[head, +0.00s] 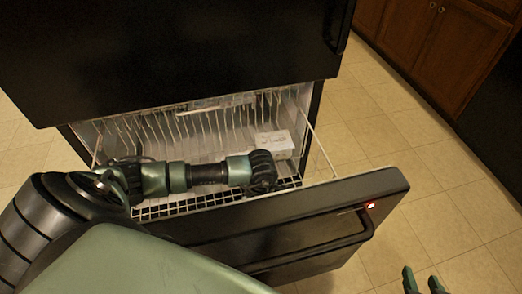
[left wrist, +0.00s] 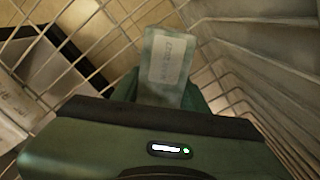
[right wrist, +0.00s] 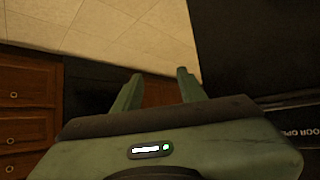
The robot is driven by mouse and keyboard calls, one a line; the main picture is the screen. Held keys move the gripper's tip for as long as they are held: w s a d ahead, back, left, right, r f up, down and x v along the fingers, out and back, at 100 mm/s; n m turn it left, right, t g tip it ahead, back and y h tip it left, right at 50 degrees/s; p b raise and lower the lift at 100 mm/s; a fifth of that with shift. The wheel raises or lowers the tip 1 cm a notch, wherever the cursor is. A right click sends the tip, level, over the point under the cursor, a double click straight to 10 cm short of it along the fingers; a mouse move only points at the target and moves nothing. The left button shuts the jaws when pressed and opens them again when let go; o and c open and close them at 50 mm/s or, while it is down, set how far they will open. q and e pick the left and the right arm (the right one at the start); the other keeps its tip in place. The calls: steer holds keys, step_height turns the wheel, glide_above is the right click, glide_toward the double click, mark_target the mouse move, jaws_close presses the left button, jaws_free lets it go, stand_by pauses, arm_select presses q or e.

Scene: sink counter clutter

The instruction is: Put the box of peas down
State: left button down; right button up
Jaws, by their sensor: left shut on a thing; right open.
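My left arm reaches into the open freezer drawer (head: 290,215). My left gripper (head: 262,178) is low inside it, over the wire basket (head: 165,208). In the left wrist view, the left gripper (left wrist: 165,95) is shut on a small pale grey-green box with a printed label (left wrist: 166,58), which I take as the box of peas. Its lower end is hidden between the fingers. In the head view I cannot make it out for certain by the gripper. My right gripper (head: 424,281) is open and empty, outside the drawer at the lower right; it also shows in the right wrist view (right wrist: 160,85).
A white box (head: 275,143) lies in the drawer just beyond my left gripper. A white printed box (left wrist: 14,112) is at the left of the left wrist view. Wire walls surround the left gripper. The black refrigerator (head: 180,50) stands above. Tiled floor (head: 455,195) at right is clear.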

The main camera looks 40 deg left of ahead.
arm_select(q)
steer(key=c, duration=0.8)
jaws_free()
steer(key=shift+o, duration=0.2)
step_height(320, 180, up, 7)
steer(key=shift+r+p, duration=0.2)
steer(key=shift+p, duration=0.95)
step_height(320, 180, up, 2)
steer(key=shift+r, duration=0.15)
steer(key=shift+r+p, duration=0.35)
steer(key=shift+r, duration=0.9)
arm_select(e)
steer(key=s+d+f+g, duration=0.2)
steer(key=s+g, duration=0.1)
steer(key=s, duration=0.3)
steer(key=s+d+f+g+h, duration=0.1)
steer(key=s+f+g, duration=0.1)
steer(key=s, duration=0.3)
steer(key=shift+s+d+f+g+h, duration=0.3)
steer(key=shift+s+d+g, duration=0.1)
steer(key=shift+g, duration=0.4)
steer(key=shift+w, duration=0.1)
